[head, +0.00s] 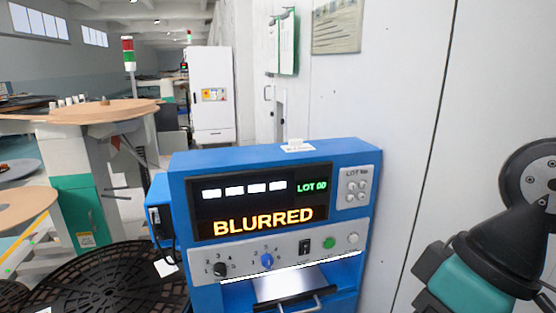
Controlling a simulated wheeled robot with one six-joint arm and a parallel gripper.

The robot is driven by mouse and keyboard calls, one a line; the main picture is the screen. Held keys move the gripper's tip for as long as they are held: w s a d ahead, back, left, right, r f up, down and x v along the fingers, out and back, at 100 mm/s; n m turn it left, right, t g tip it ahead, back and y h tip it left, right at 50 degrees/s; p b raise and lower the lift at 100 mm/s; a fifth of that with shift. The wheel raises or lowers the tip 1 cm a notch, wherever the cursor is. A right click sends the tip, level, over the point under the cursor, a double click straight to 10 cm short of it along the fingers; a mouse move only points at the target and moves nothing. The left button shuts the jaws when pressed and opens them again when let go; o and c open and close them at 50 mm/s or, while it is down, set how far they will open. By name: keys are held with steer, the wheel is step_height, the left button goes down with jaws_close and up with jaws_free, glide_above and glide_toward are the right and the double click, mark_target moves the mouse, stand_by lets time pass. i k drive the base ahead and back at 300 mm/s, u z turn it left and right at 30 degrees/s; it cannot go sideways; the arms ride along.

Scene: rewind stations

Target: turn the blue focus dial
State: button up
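The blue focus dial (267,261) sits on the light grey control strip of a blue machine (178,190), in the lower middle of the head view. Small numbers are printed around it. The machine's dark screen (262,200) reads "BLURRED" in orange, with "LOT 00" in green and a row of white blocks above. A black dial (220,269) is to the left of the blue one. Part of my arm shows at the right edge, well apart from the dial. My gripper's fingertips are not in view.
A black switch (304,247), a green button (329,243) and a white button (353,238) are right of the dial. A metal tray with a handle (290,300) is below. A black mesh disc (120,285) stands at left, a pale wall (405,120) at right.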

mark_target(266, 259)
steer(key=z, duration=2)
steer(key=k, duration=1.15)
steer(key=u, duration=1.3)
steer(key=i, duration=0.5)
steer(key=u, duration=0.1)
